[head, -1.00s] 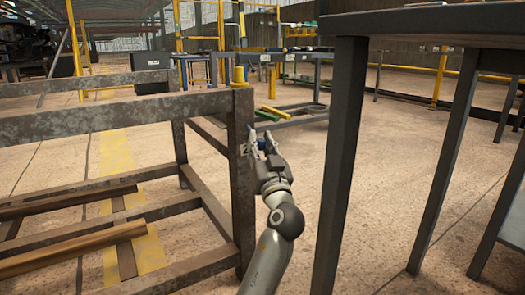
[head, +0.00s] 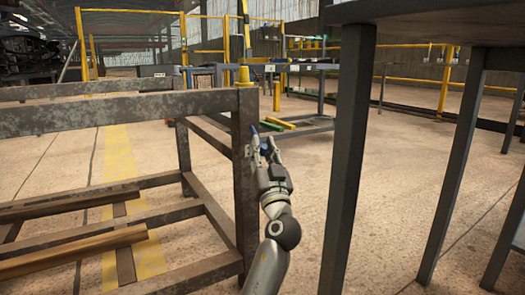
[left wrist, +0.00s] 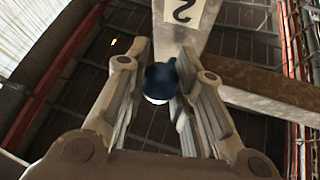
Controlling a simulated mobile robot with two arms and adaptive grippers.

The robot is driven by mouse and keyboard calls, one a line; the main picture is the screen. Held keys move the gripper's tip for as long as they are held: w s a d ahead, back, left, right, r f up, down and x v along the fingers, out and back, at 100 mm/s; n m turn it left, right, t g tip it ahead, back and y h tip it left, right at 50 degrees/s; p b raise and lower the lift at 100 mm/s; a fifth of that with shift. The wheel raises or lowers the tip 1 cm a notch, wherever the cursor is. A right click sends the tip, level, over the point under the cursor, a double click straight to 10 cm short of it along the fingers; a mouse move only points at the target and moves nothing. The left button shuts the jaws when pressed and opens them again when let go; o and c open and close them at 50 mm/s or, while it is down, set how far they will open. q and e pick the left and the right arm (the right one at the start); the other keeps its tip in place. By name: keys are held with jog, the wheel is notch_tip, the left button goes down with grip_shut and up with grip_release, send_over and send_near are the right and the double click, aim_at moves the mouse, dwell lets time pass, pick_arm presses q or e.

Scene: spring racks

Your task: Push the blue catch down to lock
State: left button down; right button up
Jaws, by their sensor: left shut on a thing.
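The blue catch (left wrist: 161,80) is a dark blue rounded piece with a pale lower edge. In the left wrist view it sits between the two fingers of my left gripper (left wrist: 162,62), which is shut on it. In the head view my left gripper (head: 262,146) is at the right side of the rack's near corner post (head: 243,190), with a small bit of blue between its fingers. A pale tag (left wrist: 184,12) marked 2 is on the post just beyond the catch. The fingers partly hide the catch and its mount. My right gripper is not in view.
The worn grey metal rack (head: 110,107) fills the left, with brown bars on its lower level. A dark table (head: 430,24) with tall legs is close on the right. Open floor lies between and beyond.

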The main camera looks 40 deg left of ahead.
pick_arm(q)
jog(key=c, duration=1.2)
grip_release()
jog(key=shift+w+a+f, duration=0.1)
jog(key=shift+a, duration=0.1)
notch_tip(320, 180, up, 10)
